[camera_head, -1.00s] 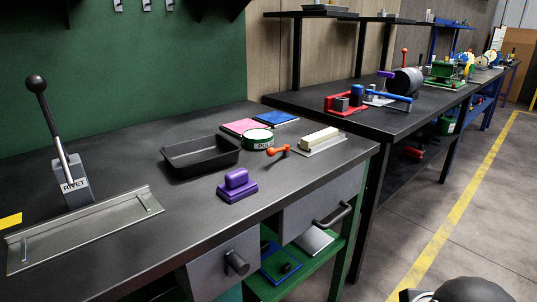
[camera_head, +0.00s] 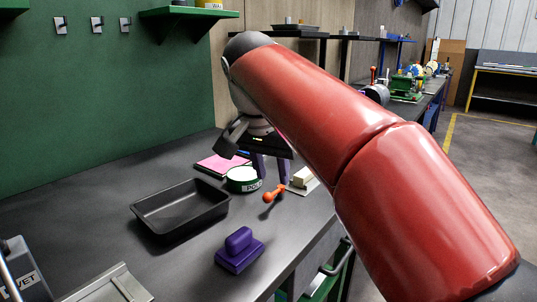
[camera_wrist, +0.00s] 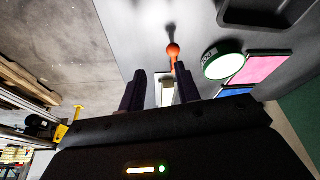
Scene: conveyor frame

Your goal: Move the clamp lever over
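The clamp lever, a short lever with an orange knob (camera_head: 271,195), lies beside a cream block (camera_head: 303,177) on a thin metal plate (camera_head: 311,186) near the bench's front edge. My gripper (camera_head: 272,180) is over the bench just behind and above the lever, with dark purple fingers pointing down. In the wrist view my gripper (camera_wrist: 160,72) is open, its fingers apart with nothing held. The orange knob (camera_wrist: 173,51) shows beyond the fingertips, and the cream block (camera_wrist: 168,92) shows between the fingers. My gripper hides part of the block and plate in the head view.
A green round tin (camera_head: 242,179) and a pink pad (camera_head: 218,165) sit close left of my gripper. A black tray (camera_head: 180,208) and a purple stamp-like block (camera_head: 239,250) stand further left and nearer. Bare bench lies between them.

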